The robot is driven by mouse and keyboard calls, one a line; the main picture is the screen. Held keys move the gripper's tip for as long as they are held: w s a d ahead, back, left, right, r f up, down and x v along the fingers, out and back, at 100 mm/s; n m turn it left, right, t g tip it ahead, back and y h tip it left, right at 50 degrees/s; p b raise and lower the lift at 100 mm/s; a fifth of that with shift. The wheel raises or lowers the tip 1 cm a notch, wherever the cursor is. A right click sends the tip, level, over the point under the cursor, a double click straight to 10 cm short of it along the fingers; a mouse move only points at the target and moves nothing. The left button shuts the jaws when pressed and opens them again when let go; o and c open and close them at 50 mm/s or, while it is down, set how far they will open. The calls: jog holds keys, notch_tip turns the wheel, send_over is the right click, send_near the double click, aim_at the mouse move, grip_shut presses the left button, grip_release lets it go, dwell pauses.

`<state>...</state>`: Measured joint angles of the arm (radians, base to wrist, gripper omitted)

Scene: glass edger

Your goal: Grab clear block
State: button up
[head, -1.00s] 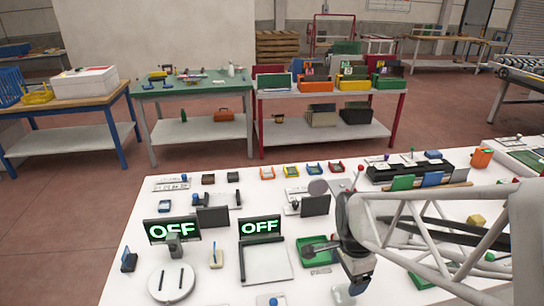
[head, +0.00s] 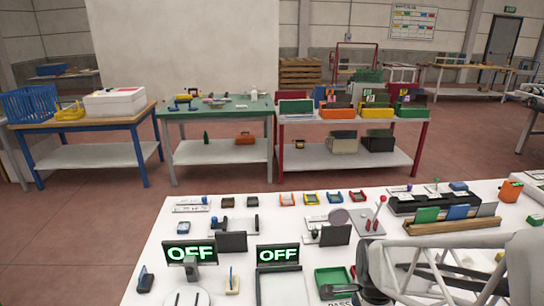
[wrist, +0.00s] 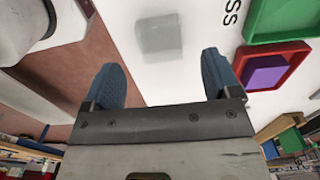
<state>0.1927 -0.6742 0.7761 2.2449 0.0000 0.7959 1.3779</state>
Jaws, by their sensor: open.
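The clear block (wrist: 160,38) shows in the wrist view as a pale, see-through grey-green square on the white tabletop. It lies beyond the fingertips, near the middle of the gap between them, and nothing touches it. My gripper (wrist: 165,75) has two blue fingers spread wide with nothing between them. In the head view now, the block and the fingers are not in view; my arm fills the lower right.
In the wrist view a green tray (wrist: 280,20) and a red tray (wrist: 298,62) holding a purple block (wrist: 265,72) lie right of the block. The table's edge is at left. In the head view, two OFF displays (head: 190,253) stand on the white table (head: 250,225).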

jog(key=shift+f, duration=0.1)
jog(key=shift+d+f, duration=0.15)
jog(key=shift+f, duration=2.35)
jog(key=shift+c, duration=0.5)
jog(key=c, duration=1)
jog(key=shift+r, duration=0.75)
notch_tip(320, 180, up, 2)
jog(key=shift+r, duration=0.1)
jog(key=s+a, duration=0.1)
jog(key=s, duration=0.4)
jog(key=s+a+r, duration=0.1)
jog(key=s, duration=0.4)
jog(key=s+a, duration=0.1)
jog(key=s, duration=0.4)
jog(key=shift+s+r, duration=0.15)
jog(key=shift+s, duration=0.2)
